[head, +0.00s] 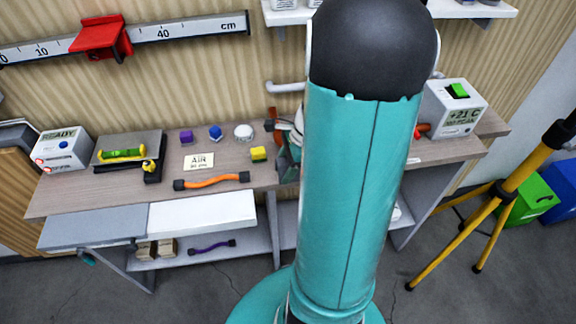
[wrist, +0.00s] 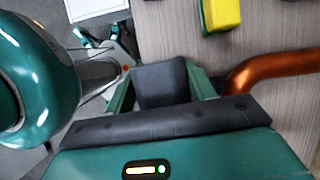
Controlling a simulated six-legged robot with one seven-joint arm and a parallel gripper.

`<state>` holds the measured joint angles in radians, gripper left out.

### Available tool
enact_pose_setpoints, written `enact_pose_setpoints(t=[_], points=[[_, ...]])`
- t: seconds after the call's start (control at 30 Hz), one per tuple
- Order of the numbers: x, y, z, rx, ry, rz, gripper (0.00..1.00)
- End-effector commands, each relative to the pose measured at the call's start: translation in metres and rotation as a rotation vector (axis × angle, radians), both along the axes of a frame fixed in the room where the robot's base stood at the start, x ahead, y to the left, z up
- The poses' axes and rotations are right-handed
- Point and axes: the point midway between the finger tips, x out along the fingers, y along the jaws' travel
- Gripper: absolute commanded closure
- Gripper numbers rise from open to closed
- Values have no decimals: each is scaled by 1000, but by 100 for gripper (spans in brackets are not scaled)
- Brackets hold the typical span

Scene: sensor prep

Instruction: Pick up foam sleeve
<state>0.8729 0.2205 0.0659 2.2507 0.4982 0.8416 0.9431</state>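My gripper (wrist: 162,84) shows in the wrist view, with two green side parts rising from a dark bar. A plain dark grey block fills the space between them. I cannot tell whether this block is the foam sleeve or part of the gripper. In the head view my arm covers the middle of the bench, and only a bit of the gripper (head: 288,150) shows at its left side, by the bench top. No other thing is clearly a foam sleeve.
A copper-orange tube (wrist: 270,68) runs close to the gripper's right side. The bench (head: 120,196) also holds an orange hose (head: 211,181), an AIR card (head: 199,161) and small shapes. A yellow tripod (head: 490,210) stands at right.

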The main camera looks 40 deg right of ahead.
Motion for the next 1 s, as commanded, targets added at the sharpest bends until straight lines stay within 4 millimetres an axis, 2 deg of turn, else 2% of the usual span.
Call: enact_pose_setpoints(t=[0.03, 0.1, 0.5, 0.73, 1.0], points=[[0, 0, 0, 0, 0, 0, 55], [0, 0, 0, 0, 0, 0, 67], [0, 0, 6, -1, -1, 1, 68], [1, -1, 32, -5, -4, 0, 68], [-30, -2, 67, -4, -2, -2, 68]])
